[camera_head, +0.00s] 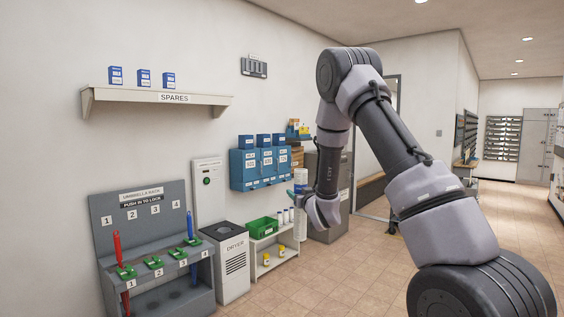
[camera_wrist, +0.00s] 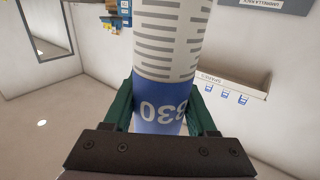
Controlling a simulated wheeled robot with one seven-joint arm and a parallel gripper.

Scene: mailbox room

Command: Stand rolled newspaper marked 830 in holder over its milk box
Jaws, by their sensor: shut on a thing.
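The rolled newspaper (camera_wrist: 168,60) fills the middle of the wrist view. It is white with grey print lines and a blue band marked 830, which shows upside down. My gripper (camera_wrist: 160,115) is shut around the blue band with its green fingers. In the head view the newspaper (camera_head: 300,176) looks upright in my gripper (camera_head: 297,191), partly hidden by my arm. The blue milk boxes (camera_head: 266,168) hang in a row on the wall behind, to the left of my gripper. Their numbers are too small to read. Small blue items (camera_head: 263,140) sit above them.
A white shelf (camera_head: 210,100) marked SPARES holds blue cartons (camera_head: 144,77). Below stand an umbrella rack (camera_head: 150,225), a dryer (camera_head: 228,262) and a low white stand (camera_head: 276,256) with a green crate (camera_head: 263,228). The tiled floor (camera_head: 335,285) is open in front.

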